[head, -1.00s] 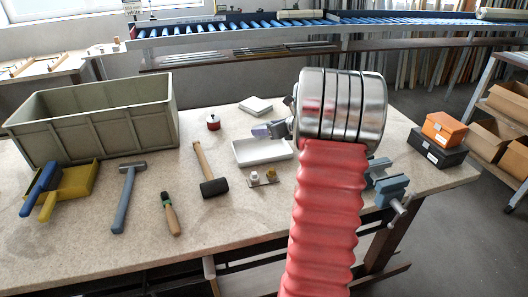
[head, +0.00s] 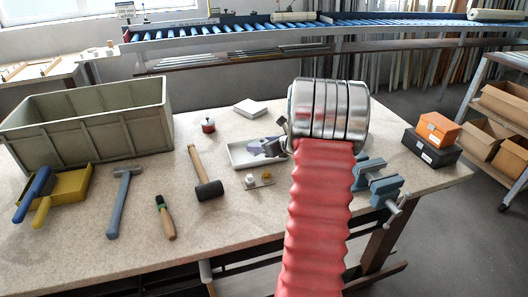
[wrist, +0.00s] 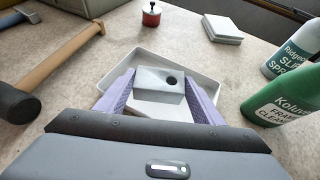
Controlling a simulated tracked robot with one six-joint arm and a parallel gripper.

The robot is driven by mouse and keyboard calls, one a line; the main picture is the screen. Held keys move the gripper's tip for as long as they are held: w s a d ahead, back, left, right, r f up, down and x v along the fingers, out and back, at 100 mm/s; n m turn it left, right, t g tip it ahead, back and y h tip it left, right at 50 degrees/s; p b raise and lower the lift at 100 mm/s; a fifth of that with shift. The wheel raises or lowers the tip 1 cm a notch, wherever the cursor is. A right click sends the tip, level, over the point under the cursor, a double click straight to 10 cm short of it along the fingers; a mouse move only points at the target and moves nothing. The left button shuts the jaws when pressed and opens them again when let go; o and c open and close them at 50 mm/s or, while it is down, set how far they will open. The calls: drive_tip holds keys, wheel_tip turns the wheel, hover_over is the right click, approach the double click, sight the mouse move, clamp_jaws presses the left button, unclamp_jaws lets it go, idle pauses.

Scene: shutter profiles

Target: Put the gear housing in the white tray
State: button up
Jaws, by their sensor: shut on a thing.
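The gear housing (wrist: 158,84) is a light grey block with a round dark hole. It sits between the purple fingers of my gripper (wrist: 158,98) in the wrist view, and the jaws are shut on it. The white tray (wrist: 202,77) is a shallow rectangular tray beneath and around the housing in that view. In the head view, my gripper (head: 268,147) is over the right part of the white tray (head: 238,152). I cannot tell whether the housing touches the tray floor.
A red-and-black pot (wrist: 151,14) and white tiles (wrist: 222,28) lie beyond the tray. A green bottle (wrist: 285,100) and a white bottle (wrist: 291,45) stand right.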

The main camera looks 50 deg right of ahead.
drive_tip(key=shift+f, duration=1.8)
drive_tip(key=shift+f, duration=0.1)
drive_tip(key=o, duration=1.4)
drive_tip(key=shift+s+r, duration=0.3)
drive_tip(key=shift+s, duration=0.05)
drive_tip(key=v, duration=1.1)
drive_tip(key=shift+s+a, duration=0.1)
